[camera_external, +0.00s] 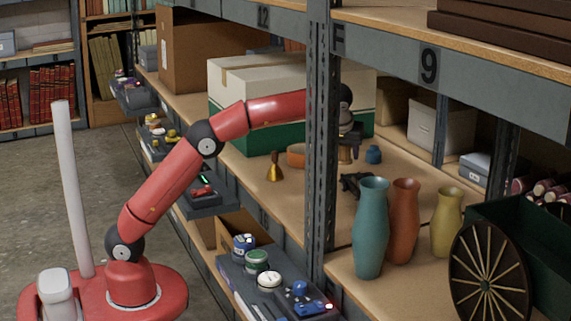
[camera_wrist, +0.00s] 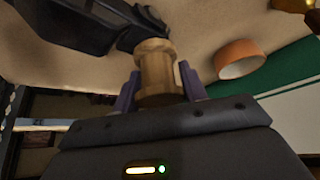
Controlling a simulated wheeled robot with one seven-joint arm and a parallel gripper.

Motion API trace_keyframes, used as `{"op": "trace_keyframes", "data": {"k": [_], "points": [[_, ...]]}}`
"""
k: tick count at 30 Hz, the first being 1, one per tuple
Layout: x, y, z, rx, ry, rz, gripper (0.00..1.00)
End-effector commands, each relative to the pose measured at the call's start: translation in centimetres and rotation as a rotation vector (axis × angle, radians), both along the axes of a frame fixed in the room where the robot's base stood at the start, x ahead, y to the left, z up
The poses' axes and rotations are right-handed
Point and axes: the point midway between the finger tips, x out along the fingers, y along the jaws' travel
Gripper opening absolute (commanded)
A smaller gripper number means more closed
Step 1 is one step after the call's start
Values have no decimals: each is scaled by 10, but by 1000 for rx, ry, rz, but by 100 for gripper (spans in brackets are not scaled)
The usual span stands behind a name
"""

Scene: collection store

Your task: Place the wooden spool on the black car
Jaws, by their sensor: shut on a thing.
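My gripper (camera_external: 349,147) is at the end of the red arm, reaching over the shelf board behind the post. It is shut on the wooden spool (camera_external: 344,155), which is partly hidden by the fingers. In the wrist view the pale spool (camera_wrist: 155,68) stands between the two purple fingers of my gripper (camera_wrist: 161,88). The black car (camera_external: 355,184) lies on the board just below the spool. In the wrist view the car (camera_wrist: 75,22) is at the upper left, close beyond the spool's end. I cannot tell whether they touch.
An orange ring-like bowl (camera_external: 296,157), a brass bell (camera_external: 275,170) and a small blue pot (camera_external: 374,155) stand nearby. A green-and-white box (camera_external: 240,95) is behind. Teal (camera_external: 370,230), orange and yellow vases stand at the front right. A metal post (camera_external: 322,130) rises in front.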

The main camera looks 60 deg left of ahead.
Motion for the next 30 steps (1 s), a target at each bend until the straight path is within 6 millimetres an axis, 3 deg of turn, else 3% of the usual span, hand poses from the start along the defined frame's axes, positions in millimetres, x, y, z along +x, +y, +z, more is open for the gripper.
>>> {"op": "trace_keyframes", "data": {"k": [10,23,24,28,30], "points": [[-1,0,-43,0,0,-1,17],[0,0,-49,1,-1,0,17],[0,0,-48,0,-1,0,46],[0,0,-48,1,-1,0,63],[0,0,-48,-1,-1,0,64]]}}
